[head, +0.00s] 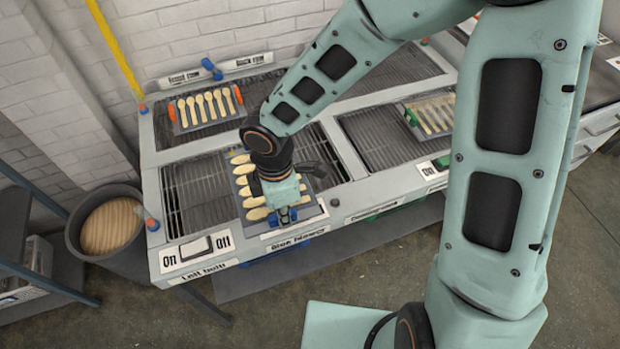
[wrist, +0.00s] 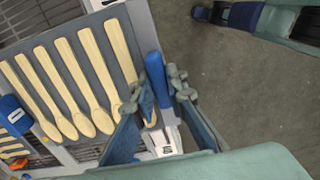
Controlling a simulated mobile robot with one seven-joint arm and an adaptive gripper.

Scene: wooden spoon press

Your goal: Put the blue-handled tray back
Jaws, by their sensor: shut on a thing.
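The blue-handled tray (head: 314,207) is a grey plate bearing several pale wooden spoons. In the head view it is at the front left bay of the press, over the dark grille, partly hidden by my arm. In the wrist view the gripper (wrist: 155,92) is shut on the near blue handle (wrist: 156,75), with a finger on each side. The tray (wrist: 137,32) and its spoons lie left of the handle, and a second blue handle (wrist: 15,113) shows at the far side. I cannot tell whether the tray rests or is raised.
An orange-handled tray (head: 206,108) of spoons sits in the back left bay. A green-handled tray (head: 432,115) is at the right. An On/Off switch (head: 194,247) is on the front left edge. A round bin (head: 105,222) stands left of the press.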

